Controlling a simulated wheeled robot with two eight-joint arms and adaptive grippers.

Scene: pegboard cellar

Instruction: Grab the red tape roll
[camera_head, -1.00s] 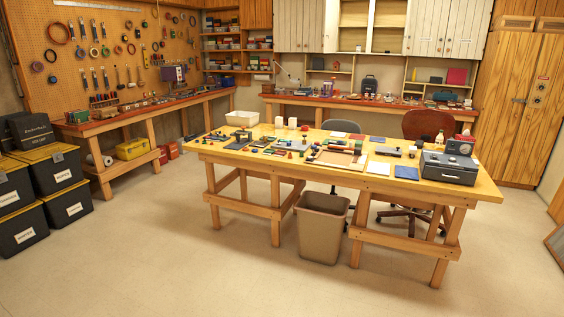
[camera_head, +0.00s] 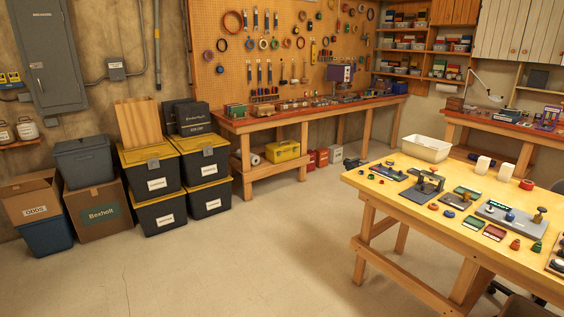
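Several small red items lie on the yellow-topped work table (camera_head: 398,212) at the right, and I cannot tell for sure which is the red tape roll. A low, round red item (camera_head: 526,184) sits beside two white cylinders near the back. A small round orange-red item (camera_head: 433,206) lies near the front left edge. Another small red item (camera_head: 515,244) lies farther right. A large red-brown ring (camera_head: 233,22) hangs on the pegboard with other rings. Neither of my grippers is in view.
A white bin (camera_head: 427,148) stands at the table's back left corner. A workbench (camera_head: 270,119) runs below the pegboard. Black yellow-lidded crates (camera_head: 150,180) and cardboard boxes (camera_head: 95,210) are stacked at the left wall. The floor (camera_head: 240,260) between them and the table is clear.

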